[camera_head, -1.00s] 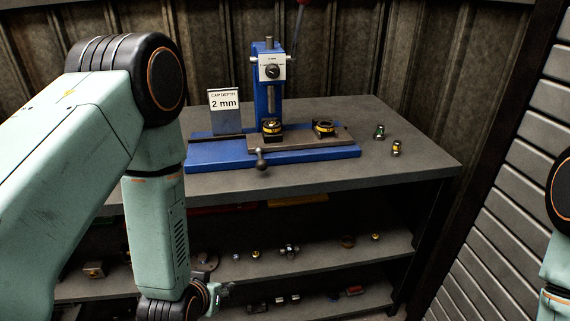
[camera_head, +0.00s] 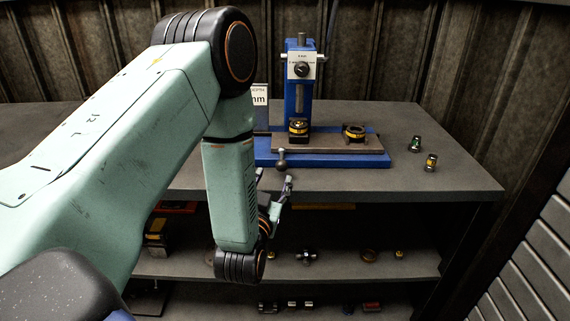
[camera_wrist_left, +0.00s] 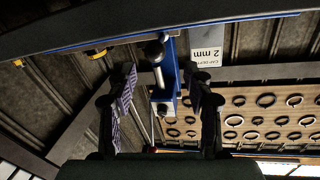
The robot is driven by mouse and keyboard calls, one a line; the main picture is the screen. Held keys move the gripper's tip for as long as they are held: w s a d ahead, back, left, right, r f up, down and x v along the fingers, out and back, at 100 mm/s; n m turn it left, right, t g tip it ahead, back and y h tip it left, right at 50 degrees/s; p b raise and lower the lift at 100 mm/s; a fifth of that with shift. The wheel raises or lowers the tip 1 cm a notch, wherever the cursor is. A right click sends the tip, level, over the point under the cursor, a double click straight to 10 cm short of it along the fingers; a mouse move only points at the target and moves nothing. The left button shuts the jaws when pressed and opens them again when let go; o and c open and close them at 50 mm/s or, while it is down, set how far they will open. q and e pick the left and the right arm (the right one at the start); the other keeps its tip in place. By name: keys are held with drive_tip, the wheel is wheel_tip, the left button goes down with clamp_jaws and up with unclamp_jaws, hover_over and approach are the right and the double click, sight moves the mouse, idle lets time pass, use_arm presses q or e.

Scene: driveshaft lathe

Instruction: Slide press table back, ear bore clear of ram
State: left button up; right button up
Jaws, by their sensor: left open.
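The blue press (camera_head: 300,92) stands upright on the bench, on a blue base (camera_head: 350,161). Its grey-brown press table (camera_head: 325,145) carries two dark, yellow-banded pieces, a left one (camera_head: 299,127) under the press head and a right one (camera_head: 355,132) beside it. The ram tip and the ear bore are too small to make out. A ball-ended handle (camera_head: 281,159) sticks out at the table's front left. My left gripper (camera_head: 287,186) is open just below and in front of this handle. In the wrist view, the ball knob (camera_wrist_left: 154,50) shows between the open fingers (camera_wrist_left: 160,78), apparently untouched.
A cap-depth sign (camera_head: 260,96) is partly hidden behind my left arm. Two small fittings (camera_head: 415,143) (camera_head: 430,162) stand on the bench at right. Shelves (camera_head: 375,262) with several loose parts lie below. The bench's right end is otherwise clear.

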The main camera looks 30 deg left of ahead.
sight(278, 168)
use_arm(q)
drive_tip(key=x, duration=0.6)
drive_tip(key=shift+w+d+f+b, duration=0.1)
drive_tip(key=shift+w+f+b, duration=0.05)
drive_tip(key=shift+w+b, duration=0.15)
drive_tip(key=shift+w, duration=0.5)
drive_tip(key=shift+w+d, duration=0.1)
drive_tip(key=shift+w, duration=0.1)
drive_tip(key=shift+s+a, duration=0.15)
drive_tip(key=shift+a, duration=0.1)
drive_tip(key=shift+c, duration=1.3)
drive_tip(key=shift+s, duration=0.1)
drive_tip(key=shift+c, duration=0.7)
drive_tip(key=shift+d, duration=0.2)
drive_tip(key=c, duration=0.3)
clamp_jaws()
